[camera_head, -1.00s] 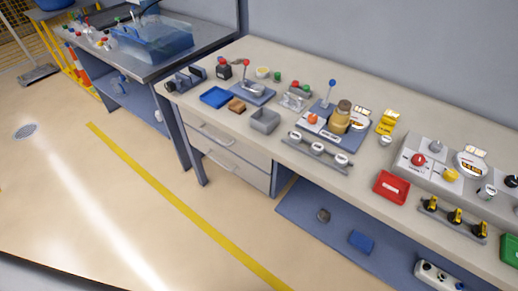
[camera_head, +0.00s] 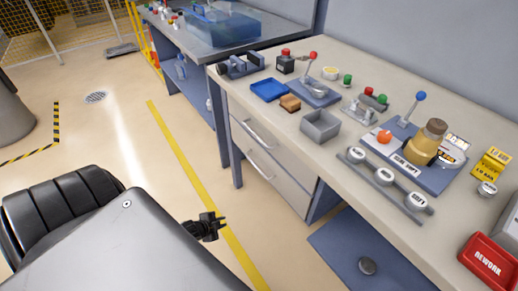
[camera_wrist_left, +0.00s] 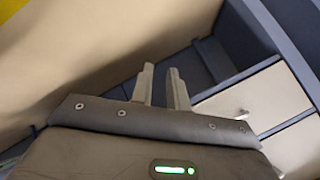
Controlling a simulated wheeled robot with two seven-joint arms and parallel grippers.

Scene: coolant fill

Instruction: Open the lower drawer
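The lower drawer (camera_head: 285,186) is a cream front with a grey bar handle (camera_head: 260,165), under the workbench and below the upper drawer (camera_head: 281,151). Both drawers look shut. My left gripper (camera_head: 223,223) is out over the floor, left of the drawers and apart from them. Its two fingers (camera_wrist_left: 162,80) stand apart with nothing between them in the left wrist view. That view also shows a drawer front with a small handle (camera_wrist_left: 241,113), right of the fingers; I cannot tell which drawer it is. My right gripper is not in view.
The workbench top (camera_head: 345,70) carries a blue tray (camera_head: 269,90), a grey bin (camera_head: 320,127), a red bin (camera_head: 488,262) and several control fixtures. A blue-grey bench leg (camera_head: 233,150) stands left of the drawers. The floor before them is clear, with a yellow line (camera_head: 190,177).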

